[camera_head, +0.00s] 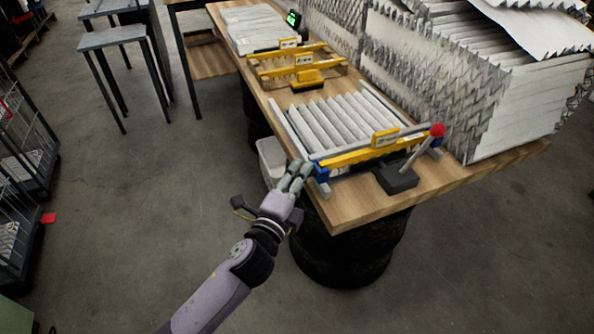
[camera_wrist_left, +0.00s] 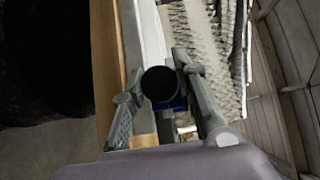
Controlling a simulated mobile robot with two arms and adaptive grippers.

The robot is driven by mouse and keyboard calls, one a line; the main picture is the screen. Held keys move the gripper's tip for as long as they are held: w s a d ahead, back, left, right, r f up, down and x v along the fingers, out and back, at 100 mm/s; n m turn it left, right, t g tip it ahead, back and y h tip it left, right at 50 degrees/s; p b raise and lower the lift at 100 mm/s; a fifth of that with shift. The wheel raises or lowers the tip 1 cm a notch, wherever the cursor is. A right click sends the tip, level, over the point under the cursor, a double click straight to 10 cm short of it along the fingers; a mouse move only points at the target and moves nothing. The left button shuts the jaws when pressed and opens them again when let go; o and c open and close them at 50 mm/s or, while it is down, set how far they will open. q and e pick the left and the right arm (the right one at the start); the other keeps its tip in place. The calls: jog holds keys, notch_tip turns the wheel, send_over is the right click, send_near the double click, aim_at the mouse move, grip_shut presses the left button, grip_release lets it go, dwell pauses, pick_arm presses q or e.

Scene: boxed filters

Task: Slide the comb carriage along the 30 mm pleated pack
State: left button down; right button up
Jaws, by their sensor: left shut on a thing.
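The comb carriage (camera_head: 356,155) is a yellow bar with blue ends, lying across the near end of the white pleated pack (camera_head: 335,118) in its frame on the wooden bench. A yellow label plate stands on the bar. My left gripper (camera_head: 303,168) is at the carriage's left end and shut on it. In the left wrist view my left gripper (camera_wrist_left: 160,86) has its fingers on both sides of a round black knob (camera_wrist_left: 158,83), with a blue part just below it. The fingers partly hide the blue end. My right gripper is not in view.
A lever with a red ball (camera_head: 437,130) rises from a black base at the carriage's right end. Two more yellow bars (camera_head: 291,68) lie farther back on the bench (camera_head: 375,205). Large stacks of pleated filters (camera_head: 500,100) fill the right side. A white bin (camera_head: 270,158) stands below the left edge.

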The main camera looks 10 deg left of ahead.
pick_arm(q)
jog(key=c, duration=1.3)
grip_release()
jog(key=shift+s, duration=0.15)
jog(key=s, duration=0.4)
jog(key=s+a, duration=0.1)
jog(key=s, duration=0.2)
jog(key=s+a, duration=0.1)
jog(key=s, duration=0.3)
jog(key=shift+s+a, duration=0.15)
jog(key=shift+s, duration=0.15)
